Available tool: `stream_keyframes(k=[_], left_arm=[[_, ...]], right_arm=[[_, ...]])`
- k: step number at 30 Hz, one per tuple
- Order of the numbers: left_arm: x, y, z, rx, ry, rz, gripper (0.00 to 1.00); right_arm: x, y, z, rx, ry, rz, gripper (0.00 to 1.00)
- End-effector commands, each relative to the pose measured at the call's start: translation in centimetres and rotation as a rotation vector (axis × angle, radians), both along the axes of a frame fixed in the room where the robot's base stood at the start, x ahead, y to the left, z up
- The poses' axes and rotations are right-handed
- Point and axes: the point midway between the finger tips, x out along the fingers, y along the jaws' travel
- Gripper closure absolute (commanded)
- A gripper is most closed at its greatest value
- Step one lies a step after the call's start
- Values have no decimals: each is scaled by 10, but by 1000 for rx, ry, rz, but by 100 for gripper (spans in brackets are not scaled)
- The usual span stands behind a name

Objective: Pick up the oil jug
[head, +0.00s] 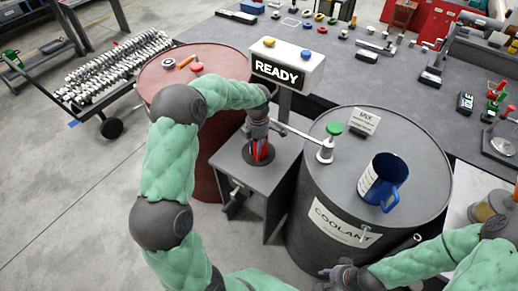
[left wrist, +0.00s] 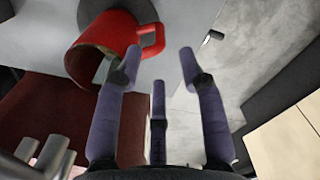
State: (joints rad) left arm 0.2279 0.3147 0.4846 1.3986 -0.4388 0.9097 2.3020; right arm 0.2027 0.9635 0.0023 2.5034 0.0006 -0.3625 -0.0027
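A red jug (left wrist: 105,45), which I take to be the oil jug, shows in the left wrist view with its open mouth and its handle (left wrist: 152,40). In the head view only red parts of the jug (head: 262,153) show, on the grey stand between the two barrels, mostly hidden by my left gripper (head: 260,135). In the left wrist view my left gripper (left wrist: 160,65) has its fingers spread, with nothing between them. The handle lies just beyond its fingertips. My right gripper (head: 345,277) is at the bottom of the head view, low beside the coolant barrel; its fingers are unclear.
A blue measuring jug (head: 384,182) and a green-topped valve (head: 330,138) are on the coolant barrel (head: 425,212). The red barrel (head: 153,72) stands left. A READY sign (head: 287,66) rises behind the stand (head: 281,178). Open floor lies at left.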

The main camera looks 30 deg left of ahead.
Motion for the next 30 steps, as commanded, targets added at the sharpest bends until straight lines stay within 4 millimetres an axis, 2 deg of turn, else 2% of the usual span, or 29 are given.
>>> stream_keyframes(k=[1, 3, 11, 21, 29, 30], left_arm=[[-1, 0, -12, -1, 3, -1, 60], [-1, -1, -22, -1, 3, -1, 60], [-1, -1, -40, -2, 2, -3, 60], [0, 0, -84, -2, 1, -2, 60], [0, -1, -86, -1, -1, -3, 60], [0, -1, -86, -1, 0, -3, 71]], right_arm=[[0, 0, -5, 0, 0, 0, 66], [0, 0, -8, 0, 0, 0, 66], [0, 0, -12, 0, 0, 0, 66], [0, 0, -27, 0, 0, 0, 66], [0, 0, -26, 0, 0, 0, 66], [0, 0, -26, 0, 0, 0, 66]])
